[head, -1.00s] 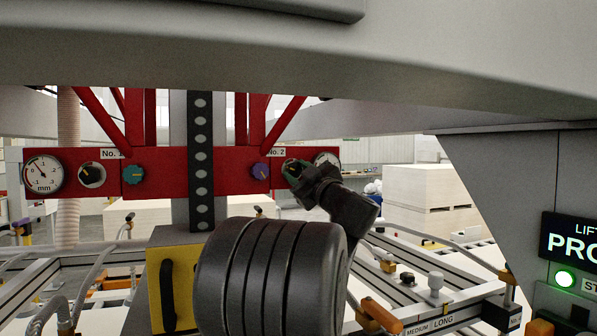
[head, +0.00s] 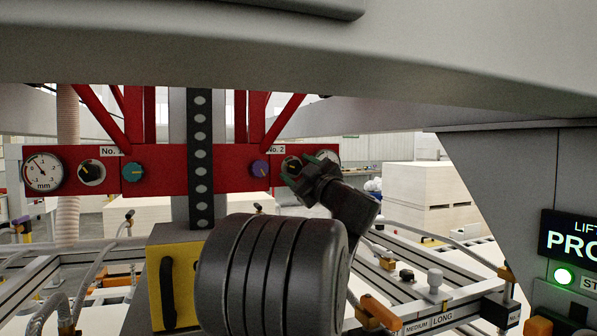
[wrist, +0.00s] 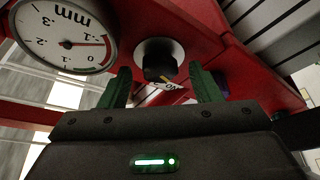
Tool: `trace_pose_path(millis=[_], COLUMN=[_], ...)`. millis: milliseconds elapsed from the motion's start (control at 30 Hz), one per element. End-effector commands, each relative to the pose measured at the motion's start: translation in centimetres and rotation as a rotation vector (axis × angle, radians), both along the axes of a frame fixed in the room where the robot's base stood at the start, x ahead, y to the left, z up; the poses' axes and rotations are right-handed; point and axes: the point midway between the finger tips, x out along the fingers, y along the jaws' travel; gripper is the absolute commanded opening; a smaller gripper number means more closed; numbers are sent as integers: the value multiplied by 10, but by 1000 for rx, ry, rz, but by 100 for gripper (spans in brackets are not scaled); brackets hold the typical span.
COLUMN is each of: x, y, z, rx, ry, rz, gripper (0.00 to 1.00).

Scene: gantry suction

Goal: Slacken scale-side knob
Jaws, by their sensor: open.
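A black knob on a pale round plate (wrist: 158,62) sits on the red beam, right beside a round white mm gauge (wrist: 65,35) in the wrist view. My gripper (wrist: 161,88) is open, its green fingers on either side of the knob's line and apart from it in the picture. Whether the tips reach the knob's depth is unclear. In the head view my gripper (head: 302,166) is at the right end of the red beam (head: 222,170), partly hiding the knob and the gauge (head: 327,155) there. The purple knob (head: 260,169) is just left of it.
At the beam's left end are another gauge (head: 43,171), a black knob (head: 91,172) and a teal knob (head: 133,172). A dark perforated upright (head: 200,130) crosses the beam. A yellow box (head: 168,290) and clamp rails lie below.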

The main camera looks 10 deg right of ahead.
Motion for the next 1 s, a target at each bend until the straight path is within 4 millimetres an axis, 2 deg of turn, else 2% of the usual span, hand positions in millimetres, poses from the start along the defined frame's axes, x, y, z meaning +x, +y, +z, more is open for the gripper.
trace_pose_path(millis=[167, 400, 600, 800, 1000], x=[-17, -65, -98, -115, -118], y=[-9, -32, -47, -55, -56], z=[-8, -26, -37, -41, -42], rx=[0, -1, -1, 0, 0], ry=[-2, -1, 0, 0, 0], rz=[-3, -6, -5, -1, 0], gripper=[57, 57, 57, 57, 57])
